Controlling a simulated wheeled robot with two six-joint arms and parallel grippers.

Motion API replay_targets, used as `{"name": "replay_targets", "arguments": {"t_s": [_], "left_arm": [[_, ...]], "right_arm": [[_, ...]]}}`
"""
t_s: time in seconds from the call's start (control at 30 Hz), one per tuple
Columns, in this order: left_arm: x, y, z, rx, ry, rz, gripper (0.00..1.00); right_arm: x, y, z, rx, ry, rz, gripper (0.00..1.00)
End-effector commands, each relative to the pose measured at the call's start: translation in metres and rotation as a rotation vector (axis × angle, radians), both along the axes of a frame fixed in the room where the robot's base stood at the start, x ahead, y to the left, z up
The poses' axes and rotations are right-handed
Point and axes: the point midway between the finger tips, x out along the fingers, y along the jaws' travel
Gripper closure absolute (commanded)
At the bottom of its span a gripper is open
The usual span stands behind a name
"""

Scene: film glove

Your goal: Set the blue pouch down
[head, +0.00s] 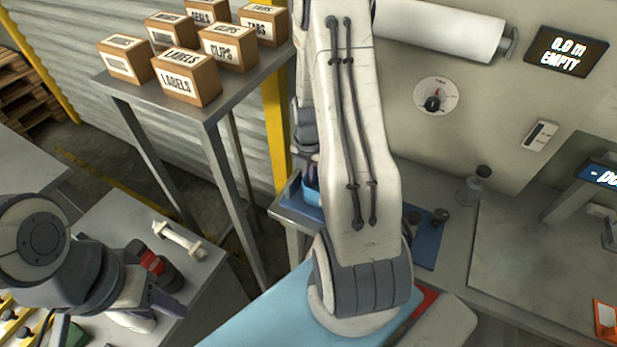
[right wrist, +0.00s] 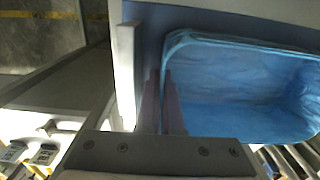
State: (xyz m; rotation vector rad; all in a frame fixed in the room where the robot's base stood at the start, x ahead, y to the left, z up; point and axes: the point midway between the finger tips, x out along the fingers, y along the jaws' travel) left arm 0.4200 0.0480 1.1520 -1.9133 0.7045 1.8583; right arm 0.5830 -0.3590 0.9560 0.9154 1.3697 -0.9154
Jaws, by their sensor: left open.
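The blue pouch (head: 311,192) shows small behind my right arm in the head view, at the left end of the blue mat (head: 429,246). In the right wrist view the pouch (right wrist: 240,85) is large, open and hollow, right of the fingers. My right gripper (right wrist: 162,105) has its two fingers close together, one on each side of the pouch's near wall. Whether the pouch's underside touches the mat is hidden. My left gripper (head: 155,308) is open and empty at the lower left, over the grey table, well away from the pouch.
A tall grey stand (head: 205,105) holds several labelled cardboard boxes. A white bar-shaped part (head: 180,241) and a red-and-black item (head: 153,265) lie near my left gripper. A clear bottle (head: 473,187) stands on the right bench, right of the mat.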

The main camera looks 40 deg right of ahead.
Motion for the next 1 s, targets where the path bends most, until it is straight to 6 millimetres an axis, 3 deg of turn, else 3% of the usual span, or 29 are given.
{"name": "replay_targets", "arguments": {"t_s": [0.13, 0.17, 0.2, 0.6, 0.77, 1.0], "left_arm": [[0.000, 0.000, -0.004, 0.000, 0.000, 0.000, 0.50], [0.000, 0.000, -0.003, 0.000, 0.000, 0.000, 0.50], [0.000, 0.000, -0.002, 0.000, 0.000, 0.000, 0.50], [0.000, 0.000, -0.001, 0.000, 0.000, 0.000, 0.50], [0.000, 0.000, -0.007, 0.000, 0.000, 0.000, 0.50], [0.000, 0.000, -0.015, 0.000, 0.000, -0.001, 0.50]], "right_arm": [[0.000, 0.000, -0.005, 0.001, 0.001, 0.000, 1.00], [0.000, 0.000, -0.004, 0.000, 0.000, 0.000, 0.86], [0.000, 0.000, -0.003, 0.000, 0.000, 0.000, 0.85], [0.001, 0.000, 0.005, -0.001, -0.003, 0.000, 0.85], [0.001, -0.001, 0.029, -0.003, -0.006, 0.000, 0.85], [0.001, -0.001, 0.081, -0.004, -0.007, 0.000, 0.85]]}}
